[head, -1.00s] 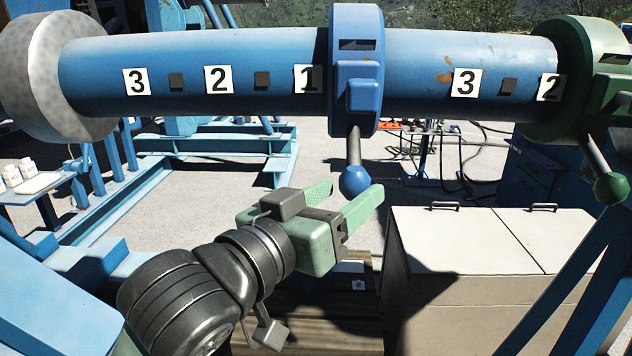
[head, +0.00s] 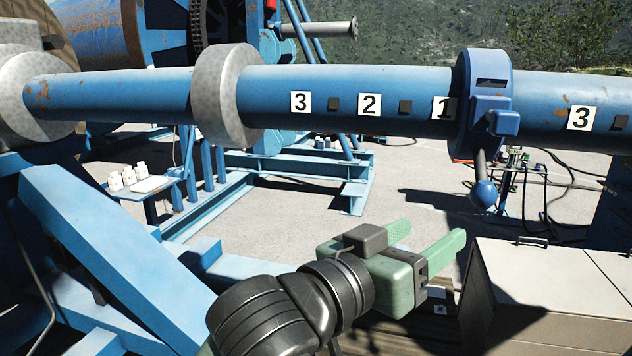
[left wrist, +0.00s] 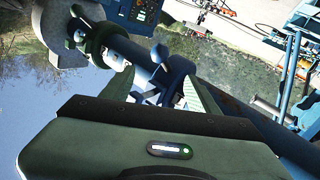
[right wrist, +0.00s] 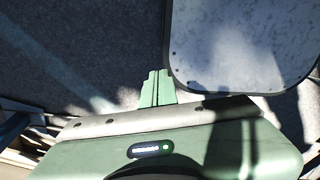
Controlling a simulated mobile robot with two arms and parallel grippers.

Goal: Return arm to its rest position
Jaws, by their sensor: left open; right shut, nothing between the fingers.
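My left gripper (head: 428,245) is open and empty in the head view, its green fingers spread apart. It is below and left of the blue ball knob (head: 484,195) that hangs from the blue collar (head: 485,100) on the pipe; a gap shows between them. In the left wrist view the left fingers (left wrist: 175,90) show with the pipe and knob beyond. My right gripper (right wrist: 157,88) shows only in the right wrist view, its green fingers together, with nothing between them, above grey ground.
The blue pipe (head: 350,95) with numbered labels crosses the head view. A beige box (head: 560,300) stands at lower right. A blue frame (head: 110,250) fills the left. A small table with white bottles (head: 128,177) stands behind. A grey panel (right wrist: 240,45) is near the right fingers.

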